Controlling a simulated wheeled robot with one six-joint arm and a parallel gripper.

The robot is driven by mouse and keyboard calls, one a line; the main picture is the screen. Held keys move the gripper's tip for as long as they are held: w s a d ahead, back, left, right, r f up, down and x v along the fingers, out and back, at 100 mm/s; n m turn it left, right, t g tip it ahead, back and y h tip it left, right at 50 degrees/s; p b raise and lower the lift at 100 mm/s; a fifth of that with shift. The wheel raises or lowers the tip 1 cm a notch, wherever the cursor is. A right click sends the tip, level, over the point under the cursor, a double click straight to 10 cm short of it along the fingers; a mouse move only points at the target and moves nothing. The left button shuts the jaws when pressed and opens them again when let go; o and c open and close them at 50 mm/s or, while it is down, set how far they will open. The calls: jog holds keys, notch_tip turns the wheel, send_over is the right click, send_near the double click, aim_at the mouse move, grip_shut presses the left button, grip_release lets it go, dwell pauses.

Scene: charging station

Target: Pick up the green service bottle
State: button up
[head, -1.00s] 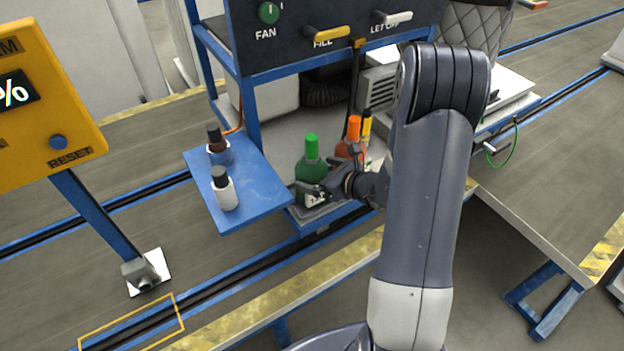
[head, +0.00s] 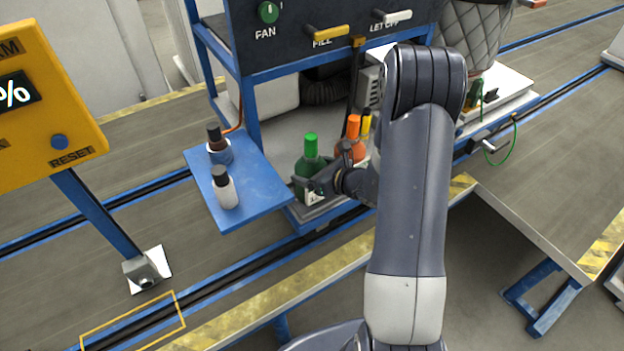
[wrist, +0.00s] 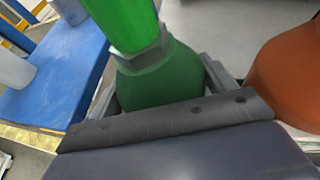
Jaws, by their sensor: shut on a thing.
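The green service bottle (head: 311,170) with a bright green cap stands upright in the tray (head: 310,212) on the blue frame in the head view. My gripper (head: 313,184) is shut on it at the body, coming from the right. In the wrist view the green bottle (wrist: 165,75) fills the middle, with its cap (wrist: 125,20) at the top. Parts of my gripper (wrist: 160,95) show on both sides of the bottle. The bottle's lower part is hidden in the wrist view.
The control panel (head: 300,40) overhangs the tray.

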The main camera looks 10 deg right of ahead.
jog(key=c, duration=0.4)
jog(key=shift+r, duration=0.2)
